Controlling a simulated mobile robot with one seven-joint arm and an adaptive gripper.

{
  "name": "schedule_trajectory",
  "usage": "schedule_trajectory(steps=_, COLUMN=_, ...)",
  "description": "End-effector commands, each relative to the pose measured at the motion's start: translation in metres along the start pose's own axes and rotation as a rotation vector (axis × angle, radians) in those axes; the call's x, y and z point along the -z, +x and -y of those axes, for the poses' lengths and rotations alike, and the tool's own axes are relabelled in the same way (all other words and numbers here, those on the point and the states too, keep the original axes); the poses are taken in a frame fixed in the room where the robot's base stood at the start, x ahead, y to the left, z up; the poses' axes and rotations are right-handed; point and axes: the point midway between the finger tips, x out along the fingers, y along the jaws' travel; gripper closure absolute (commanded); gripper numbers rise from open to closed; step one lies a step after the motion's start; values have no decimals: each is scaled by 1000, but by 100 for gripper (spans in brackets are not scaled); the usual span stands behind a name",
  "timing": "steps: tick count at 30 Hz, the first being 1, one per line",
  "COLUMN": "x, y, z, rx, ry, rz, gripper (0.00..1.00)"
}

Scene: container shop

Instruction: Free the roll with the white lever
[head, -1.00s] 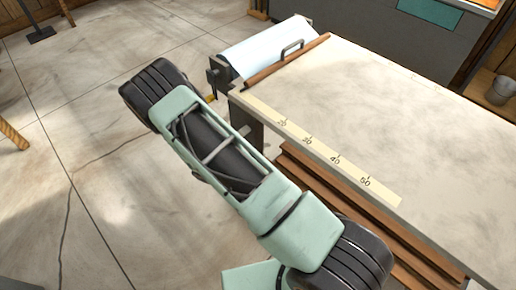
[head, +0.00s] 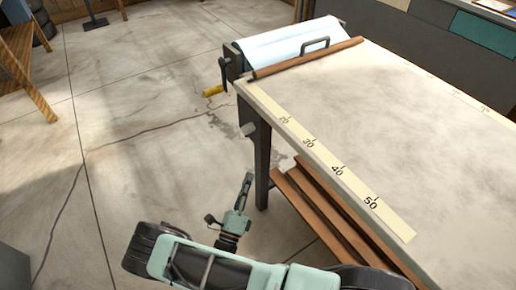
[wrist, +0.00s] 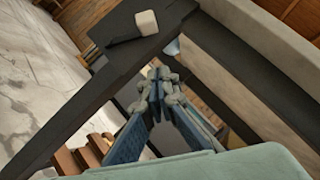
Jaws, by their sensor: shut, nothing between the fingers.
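The roll of pale blue-white sheet (head: 290,42) sits in a dark holder at the far end of the table. In the wrist view a pale block (wrist: 147,23), which looks like the same lever's end, is on a dark bar above my fingers. My gripper (head: 247,178) is below and slightly left of the lever, apart from it, with its fingers pointing up. The fingers (wrist: 160,76) are together and empty.
The table (head: 400,110) has a ruler strip (head: 335,168) along its near edge and a wooden bar (head: 305,58) with a handle before the roll. A yellow-gripped crank (head: 213,91) hangs at the roll holder. Brown boards (head: 325,215) lie under the table.

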Motion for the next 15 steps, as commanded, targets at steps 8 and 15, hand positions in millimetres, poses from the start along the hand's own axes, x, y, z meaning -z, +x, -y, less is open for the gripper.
schedule_trajectory(steps=8, x=-10, y=-7, z=-10, rx=-21, ry=-8, rz=50, gripper=100)
schedule_trajectory(steps=15, x=-9, y=-4, z=-10, rx=-19, ry=-8, rz=47, gripper=100)
